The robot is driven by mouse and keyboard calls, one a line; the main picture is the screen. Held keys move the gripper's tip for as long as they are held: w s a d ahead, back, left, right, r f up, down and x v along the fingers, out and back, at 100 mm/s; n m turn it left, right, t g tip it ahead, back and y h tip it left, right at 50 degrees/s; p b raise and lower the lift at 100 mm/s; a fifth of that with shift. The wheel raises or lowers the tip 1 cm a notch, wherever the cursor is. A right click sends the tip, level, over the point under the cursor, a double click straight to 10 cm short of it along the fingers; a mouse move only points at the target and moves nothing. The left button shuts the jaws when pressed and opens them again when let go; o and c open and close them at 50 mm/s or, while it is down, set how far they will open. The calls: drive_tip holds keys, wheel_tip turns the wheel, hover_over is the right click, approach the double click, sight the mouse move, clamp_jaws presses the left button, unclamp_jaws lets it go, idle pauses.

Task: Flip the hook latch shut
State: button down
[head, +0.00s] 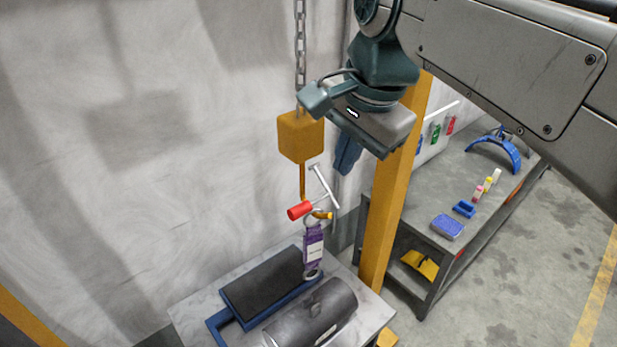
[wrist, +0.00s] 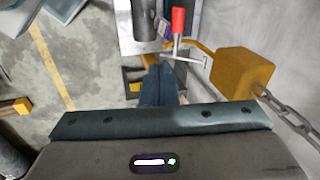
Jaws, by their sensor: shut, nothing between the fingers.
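An orange hook block (head: 300,136) hangs on a chain, and a thin orange hook (head: 302,182) runs down from it. A latch with a red grip (head: 300,210) and a pale T-shaped bar (head: 325,187) crosses near the hook's tip. I cannot tell how far the latch is open. A purple tagged strap (head: 313,248) with metal rings hangs below the hook. My gripper (head: 345,163) is shut and empty, to the right of the block and above the latch, apart from both. In the wrist view, the red grip (wrist: 179,21) and block (wrist: 241,73) lie ahead and right of my fingers (wrist: 160,84).
Below the strap, a dark barrel (head: 312,313) lies beside a dark blue-framed pad (head: 265,287) on a pale table. A yellow post (head: 392,205) stands just right of my gripper. A grey bench (head: 468,180) with small items is beyond. A wall closes the left.

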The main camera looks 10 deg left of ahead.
wheel_tip(320, 180, up, 3)
drive_tip(key=a+m, duration=0.1)
drive_tip(key=a, duration=0.2)
approach(300, 206)
drive_tip(key=x, duration=0.7)
drive_tip(key=shift+s+d, duration=0.1)
drive_tip(key=shift+d, duration=0.1)
drive_tip(key=shift+f, duration=0.1)
drive_tip(key=f+y+b, duration=0.1)
drive_tip(key=b, duration=0.2)
drive_tip(key=shift+t, duration=0.3)
drive_tip(key=t+y+b, duration=0.1)
drive_tip(key=b, duration=0.2)
drive_tip(key=shift+f, duration=0.4)
drive_tip(key=shift+a+t+y+b, duration=0.1)
drive_tip(key=shift+t+y+b, duration=0.25)
drive_tip(key=shift+b, duration=0.85)
drive_tip(key=shift+r, duration=0.25)
